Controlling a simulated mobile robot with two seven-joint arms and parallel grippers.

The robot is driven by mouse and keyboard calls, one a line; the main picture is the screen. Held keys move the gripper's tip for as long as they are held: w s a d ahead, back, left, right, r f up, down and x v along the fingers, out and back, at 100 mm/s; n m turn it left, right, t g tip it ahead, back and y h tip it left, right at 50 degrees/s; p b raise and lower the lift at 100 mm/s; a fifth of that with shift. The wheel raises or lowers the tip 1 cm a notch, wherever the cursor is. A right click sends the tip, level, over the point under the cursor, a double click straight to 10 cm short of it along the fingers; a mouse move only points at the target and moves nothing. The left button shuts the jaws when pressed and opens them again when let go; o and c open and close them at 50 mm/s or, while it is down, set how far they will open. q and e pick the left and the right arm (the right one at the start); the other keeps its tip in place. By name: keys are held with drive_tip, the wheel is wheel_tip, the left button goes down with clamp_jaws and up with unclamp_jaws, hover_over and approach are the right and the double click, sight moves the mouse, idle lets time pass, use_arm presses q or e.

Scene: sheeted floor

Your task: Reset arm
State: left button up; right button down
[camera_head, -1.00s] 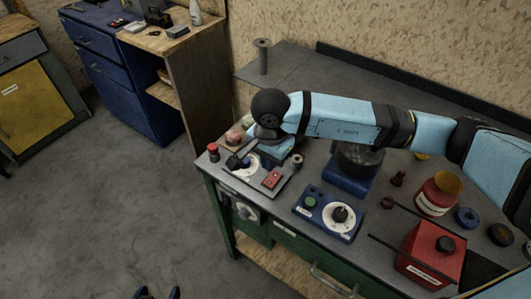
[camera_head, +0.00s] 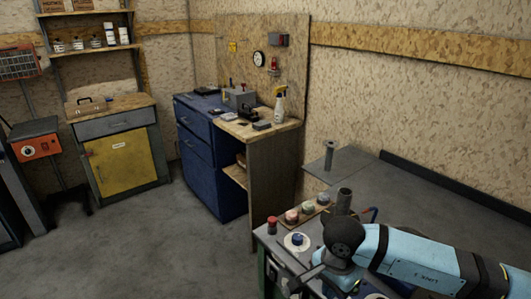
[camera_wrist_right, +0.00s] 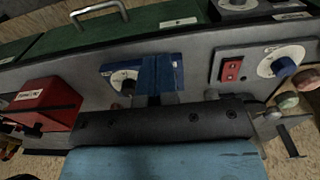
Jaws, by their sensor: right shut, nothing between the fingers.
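My right arm comes in from the lower right in the head view, with its black wrist joint above the grey workbench (camera_head: 420,190). My right gripper (camera_head: 338,280) hangs below that joint, partly hidden at the lower edge. In the right wrist view my right gripper (camera_wrist_right: 159,72) shows as blue fingers close together, shut and empty. Behind the fingers is a blue box with a white dial (camera_wrist_right: 112,76); I cannot tell how far apart they are. My left gripper is in neither current view.
A red button (camera_head: 272,225), a white dial (camera_head: 296,240) and several round knobs (camera_head: 292,216) stand near the bench corner. A red box (camera_wrist_right: 50,103) and a red switch (camera_wrist_right: 231,70) show in the wrist view. Open floor lies left, before a blue cabinet (camera_head: 215,165) and yellow cabinet (camera_head: 120,165).

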drive_tip(key=s+a+r+m+g+y+p, duration=0.2)
drive_tip(key=s+a+m+g+y+p, duration=0.15)
drive_tip(key=s+a+y, duration=0.7)
drive_tip(key=a+r+m+t+y+p, duration=0.3)
drive_tip(key=a+r+m+y, duration=0.3)
drive_tip(key=r+m+y, duration=0.6)
drive_tip(key=w+d+f+m+t+h+p, duration=0.15)
drive_tip(key=d+f+m+t+h, duration=0.35)
drive_tip(key=m+t, duration=0.7)
drive_tip(key=w+d+f+m+t+h+p, duration=0.1)
drive_tip(key=w+d+f+m+t+h, duration=0.35)
drive_tip(key=m, duration=1.35)
use_arm(q)
wheel_tip(320, 180, up, 11)
drive_tip(key=p, duration=0.2)
drive_tip(key=shift+s+a+f, duration=0.2)
drive_tip(key=shift+s+a, duration=0.1)
drive_tip(key=shift+s, duration=0.05)
use_arm(e)
drive_tip(key=s+d+f+m+g+h, duration=0.5)
drive_tip(key=s+d+f+m+h, duration=0.5)
drive_tip(key=s+d+f+m, duration=0.2)
drive_tip(key=shift+s+f+m, duration=0.55)
drive_tip(key=shift+s+f, duration=0.2)
drive_tip(key=shift+d, duration=0.1)
